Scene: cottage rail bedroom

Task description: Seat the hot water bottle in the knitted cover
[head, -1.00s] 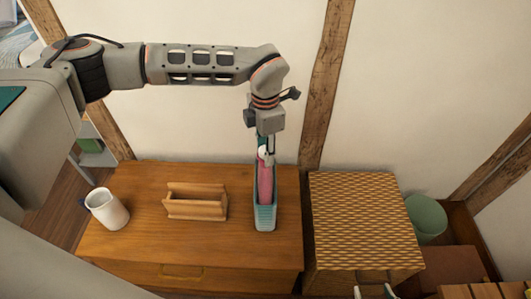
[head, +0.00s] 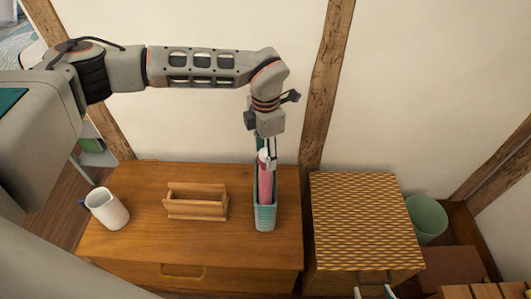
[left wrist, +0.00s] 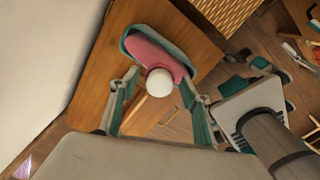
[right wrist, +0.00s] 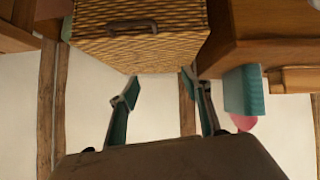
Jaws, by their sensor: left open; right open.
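The pink hot water bottle (head: 265,187) with a white stopper stands inside the teal knitted cover (head: 265,218) on the wooden chest. In the left wrist view its pink body (left wrist: 152,52) lies within the cover's oval rim (left wrist: 162,32); how deep it sits is hidden. In the right wrist view its pink end (right wrist: 244,122) sticks out of the cover (right wrist: 245,90). My left gripper (head: 268,160) is above the cover, open, its fingers on either side of the white stopper (left wrist: 159,82). My right gripper (right wrist: 160,85) is open and empty, near the woven-top box.
A wooden holder (head: 196,203) and a white mug (head: 107,209) stand left of the cover on the chest (head: 215,245). The woven-top box (head: 365,215) is to the right, with a green bin (head: 427,218) beyond it. A wall rises behind.

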